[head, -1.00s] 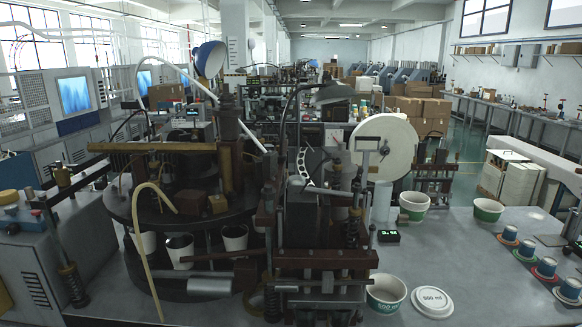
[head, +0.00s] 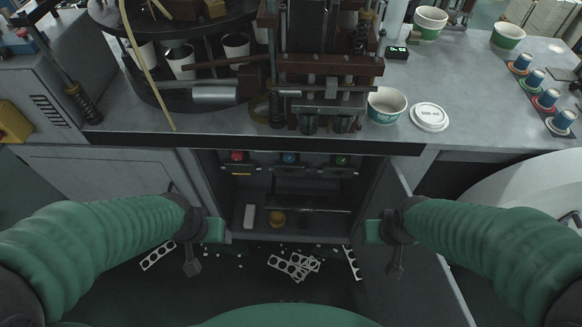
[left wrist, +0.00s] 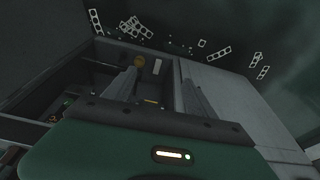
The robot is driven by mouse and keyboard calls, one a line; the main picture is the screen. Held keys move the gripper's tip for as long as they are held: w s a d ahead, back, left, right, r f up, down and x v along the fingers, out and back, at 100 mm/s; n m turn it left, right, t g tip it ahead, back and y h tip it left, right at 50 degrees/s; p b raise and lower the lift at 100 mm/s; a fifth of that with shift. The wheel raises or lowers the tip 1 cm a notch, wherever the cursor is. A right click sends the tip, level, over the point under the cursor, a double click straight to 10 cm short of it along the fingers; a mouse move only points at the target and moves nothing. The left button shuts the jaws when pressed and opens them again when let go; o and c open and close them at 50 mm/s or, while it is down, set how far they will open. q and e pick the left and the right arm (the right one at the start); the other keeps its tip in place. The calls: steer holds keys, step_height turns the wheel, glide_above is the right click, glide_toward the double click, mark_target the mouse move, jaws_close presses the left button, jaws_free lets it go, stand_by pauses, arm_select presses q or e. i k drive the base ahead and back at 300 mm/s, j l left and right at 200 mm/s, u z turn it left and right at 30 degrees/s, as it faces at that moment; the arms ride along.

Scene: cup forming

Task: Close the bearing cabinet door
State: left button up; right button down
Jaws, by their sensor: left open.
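The bearing cabinet (head: 300,195) under the bench stands open, its dark inside showing. Its grey door (head: 432,265) is swung out on the right side, edge-on toward me, partly behind my right arm. My left gripper (head: 194,264) hangs in front of the cabinet's left edge, apart from the door. In the left wrist view, its two fingers (left wrist: 155,80) are spread with nothing seen between them. My right gripper (head: 395,266) is close to the open door's inner side; whether it touches is unclear, and its jaws are too small and dark to read.
Inside are red, blue and green items (head: 289,158), a white block (head: 249,216) and a yellow round piece (head: 277,218). Perforated metal strips (head: 293,265) lie on the floor. A grey panel (head: 105,180) lies left of the opening. The bench (head: 410,75) holds machinery and cups.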

mark_target(427, 293)
steer(key=k+l+u, duration=0.15)
steer(key=k+l, duration=0.25)
steer(key=k+l+u, duration=0.15)
steer(key=k+l, duration=0.2)
steer(key=k, duration=0.25)
steer(key=k+l+u, duration=0.1)
steer(key=l, duration=0.3)
steer(key=k+l+u, duration=0.15)
steer(key=l, duration=0.3)
steer(key=k+l+u, duration=0.1)
steer(key=l, duration=0.3)
steer(key=k+l+u, duration=0.1)
steer(key=k+l, duration=0.15)
steer(key=k+l+u, duration=0.15)
steer(key=l, duration=0.3)
steer(key=l+z, duration=0.3)
steer(key=l, duration=0.35)
